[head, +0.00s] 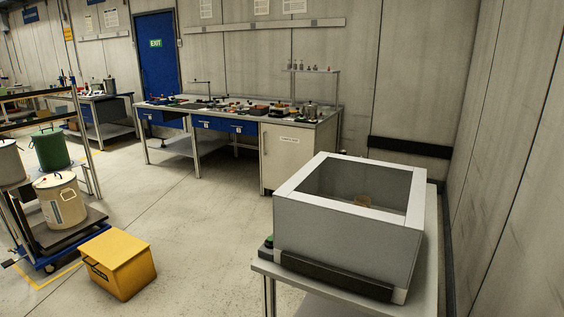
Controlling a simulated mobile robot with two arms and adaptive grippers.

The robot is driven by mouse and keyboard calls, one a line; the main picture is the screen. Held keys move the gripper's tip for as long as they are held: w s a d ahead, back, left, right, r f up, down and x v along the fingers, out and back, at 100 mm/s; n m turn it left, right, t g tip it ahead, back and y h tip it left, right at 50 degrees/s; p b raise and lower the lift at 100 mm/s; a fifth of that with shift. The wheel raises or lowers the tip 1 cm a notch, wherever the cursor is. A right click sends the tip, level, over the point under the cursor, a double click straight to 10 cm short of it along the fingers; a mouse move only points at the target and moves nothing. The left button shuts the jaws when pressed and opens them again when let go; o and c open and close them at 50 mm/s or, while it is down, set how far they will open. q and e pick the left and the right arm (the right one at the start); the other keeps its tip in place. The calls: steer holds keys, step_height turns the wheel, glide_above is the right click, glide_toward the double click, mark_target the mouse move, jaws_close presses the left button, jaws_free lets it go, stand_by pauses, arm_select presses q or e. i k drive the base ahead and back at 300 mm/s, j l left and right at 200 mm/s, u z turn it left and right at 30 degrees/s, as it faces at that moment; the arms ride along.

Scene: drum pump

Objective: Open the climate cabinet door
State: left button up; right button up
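None of my grippers shows in the head view. A white cabinet (286,160) with a small label on its front stands under the right end of the long workbench; its front looks shut, and the label is too small to read for certain. A grey box (345,240) with a pale frame around a window or opening in its top stands on a table at the right. A dark bar runs along its lower front, and a small brown thing shows inside. I cannot tell for certain which of these two is the climate cabinet.
A yellow box (119,262) sits on the floor at the left, beside a trolley with a cream drum (60,200) and a green drum (50,149). The grey table (432,215) stands close to the right wall. Open floor (205,220) lies between the trolley and the table.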

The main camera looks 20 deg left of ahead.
mark_target(287, 149)
steer(key=i+j+u, duration=0.6)
steer(key=j, duration=0.15)
steer(key=i+j+u, duration=0.25)
steer(key=u, duration=0.25)
steer(key=i+j+u, duration=0.55)
steer(key=i+u, duration=0.15)
steer(key=u, duration=0.25)
steer(key=i+z, duration=0.15)
steer(key=i, duration=0.3)
steer(key=i+j+z, duration=0.2)
steer(key=i, duration=0.25)
steer(key=i+l+z, duration=0.2)
steer(key=i+z, duration=0.2)
steer(key=i+l+z, duration=0.15)
steer(key=i+z, duration=0.65)
steer(key=i+j+z, duration=0.1)
steer(key=i+z, duration=0.15)
steer(key=z, duration=0.2)
